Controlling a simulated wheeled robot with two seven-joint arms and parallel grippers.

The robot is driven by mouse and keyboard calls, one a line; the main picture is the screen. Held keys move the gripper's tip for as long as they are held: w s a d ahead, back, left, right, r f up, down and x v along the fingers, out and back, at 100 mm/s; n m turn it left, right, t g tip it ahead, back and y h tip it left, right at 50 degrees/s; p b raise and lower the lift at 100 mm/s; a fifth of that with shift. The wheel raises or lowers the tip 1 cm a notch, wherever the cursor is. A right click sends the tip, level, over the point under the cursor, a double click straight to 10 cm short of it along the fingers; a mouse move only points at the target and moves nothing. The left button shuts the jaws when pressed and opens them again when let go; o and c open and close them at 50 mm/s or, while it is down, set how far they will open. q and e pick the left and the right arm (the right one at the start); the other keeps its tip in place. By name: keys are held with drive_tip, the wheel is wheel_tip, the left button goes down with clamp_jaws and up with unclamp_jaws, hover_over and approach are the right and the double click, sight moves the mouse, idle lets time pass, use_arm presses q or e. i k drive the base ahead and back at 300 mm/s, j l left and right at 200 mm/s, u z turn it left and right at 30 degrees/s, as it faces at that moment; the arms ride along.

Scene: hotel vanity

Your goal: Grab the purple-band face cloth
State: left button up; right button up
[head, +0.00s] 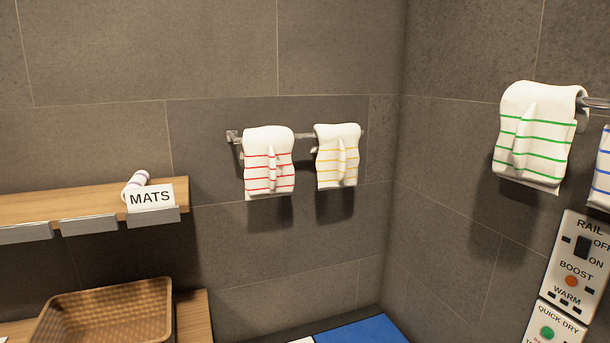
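A small rolled white cloth (136,182) with thin dark bands, possibly purple, lies on the wooden shelf at the left. Its lower part is partly hidden by the MATS card in front of it. The band colour is too small to tell for sure. The hanging cloths that I see have red, yellow, green and blue bands. Neither of my grippers is in view.
The MATS card (151,197) stands at the front edge of the wooden shelf (60,205). A woven basket (110,308) sits below. Red-banded (268,165) and yellow-banded (338,160) cloths hang on the back wall rail, a green-banded cloth (535,140) at right.

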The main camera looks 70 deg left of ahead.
sight(140, 178)
drive_tip(key=u, duration=3.3)
drive_tip(key=i+u, duration=0.1)
drive_tip(key=u, duration=0.35)
drive_tip(key=i+l+u, duration=0.1)
drive_tip(key=u, duration=0.4)
drive_tip(key=l+u, duration=0.1)
drive_tip(key=u, duration=0.35)
drive_tip(key=i+l, duration=0.05)
